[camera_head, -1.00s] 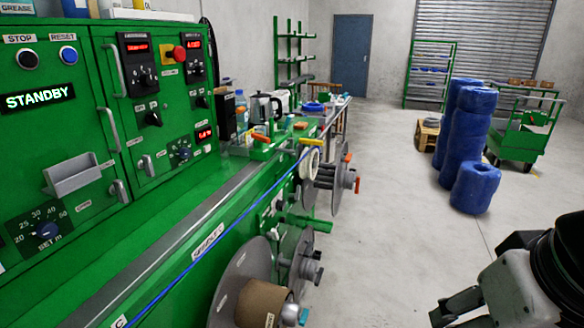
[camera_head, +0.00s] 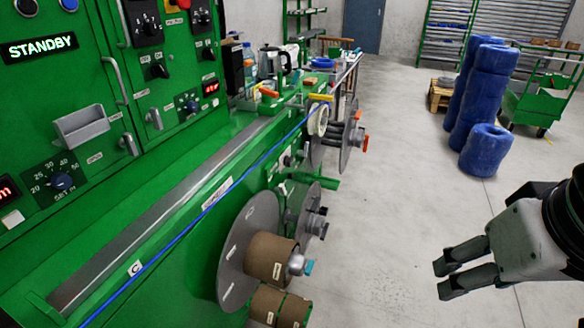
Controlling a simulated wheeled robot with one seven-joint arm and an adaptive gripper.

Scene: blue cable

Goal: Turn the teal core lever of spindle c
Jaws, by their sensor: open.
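The teal core lever (camera_head: 309,267) sticks out at the hub end of a spindle on the green machine's front, right of a brown cardboard core (camera_head: 270,256). A large grey disc (camera_head: 245,250) stands behind that core. A small "C" label (camera_head: 136,267) is on the machine's ledge to the left; the lettering on the core is too small to read. My gripper (camera_head: 442,280) is at the lower right, open and empty, its two fingers pointing left. It is well apart from the lever, with floor visible between them.
More brown cores (camera_head: 280,306) sit below. A blue cable (camera_head: 230,188) runs along the ledge. Blue rolls (camera_head: 485,150) stand beyond my gripper. The grey floor (camera_head: 385,240) between is clear.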

